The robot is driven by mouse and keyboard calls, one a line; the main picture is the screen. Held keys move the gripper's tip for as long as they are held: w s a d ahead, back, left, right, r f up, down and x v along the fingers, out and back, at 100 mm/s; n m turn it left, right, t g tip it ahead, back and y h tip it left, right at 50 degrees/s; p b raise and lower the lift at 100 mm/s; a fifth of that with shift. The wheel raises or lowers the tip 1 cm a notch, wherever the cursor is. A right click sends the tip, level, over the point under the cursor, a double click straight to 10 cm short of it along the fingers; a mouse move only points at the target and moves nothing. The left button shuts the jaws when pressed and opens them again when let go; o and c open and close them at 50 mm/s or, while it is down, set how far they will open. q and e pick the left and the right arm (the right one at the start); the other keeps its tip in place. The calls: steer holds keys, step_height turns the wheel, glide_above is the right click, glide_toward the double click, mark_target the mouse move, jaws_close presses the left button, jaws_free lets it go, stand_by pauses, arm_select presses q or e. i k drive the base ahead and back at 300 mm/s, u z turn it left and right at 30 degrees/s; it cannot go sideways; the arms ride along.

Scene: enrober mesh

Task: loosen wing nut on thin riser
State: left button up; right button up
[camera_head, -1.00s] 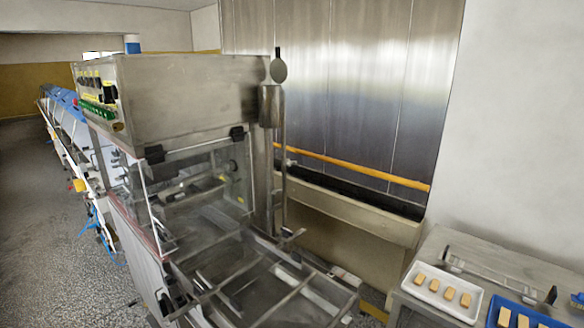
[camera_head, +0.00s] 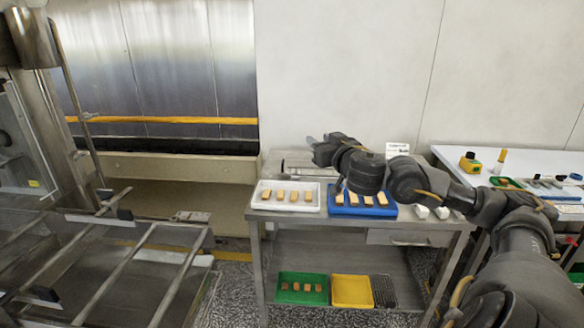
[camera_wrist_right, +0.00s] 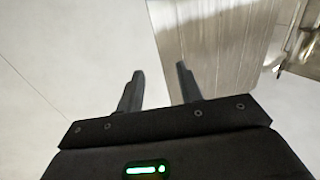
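The enrober machine's steel frame (camera_head: 130,275) is at the left in the head view. A thin upright rod (camera_head: 72,95), which looks like the thin riser, stands beside a thicker steel post. A small fitting (camera_head: 78,154) shows low on the rod; I cannot make out whether it is the wing nut. My right gripper (camera_head: 316,142) is above the side table, well right of the rod, and points left. In the right wrist view its two fingers (camera_wrist_right: 160,72) are apart with nothing between them. My left gripper is not in view.
The steel side table (camera_head: 258,240) holds a white tray (camera_head: 262,204) and a blue tray (camera_head: 388,211), both with tan bars. A green tray (camera_head: 284,296) and a yellow tray (camera_head: 352,291) sit on its lower shelf. A white table (camera_head: 440,155) stands at the right.

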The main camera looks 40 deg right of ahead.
mark_target(88, 117)
steer(key=k, duration=0.5)
steer(key=z, duration=1.4)
steer(key=i, duration=2.6)
steer(key=u, duration=3.45)
steer(key=i, duration=0.5)
steer(key=u, duration=0.05)
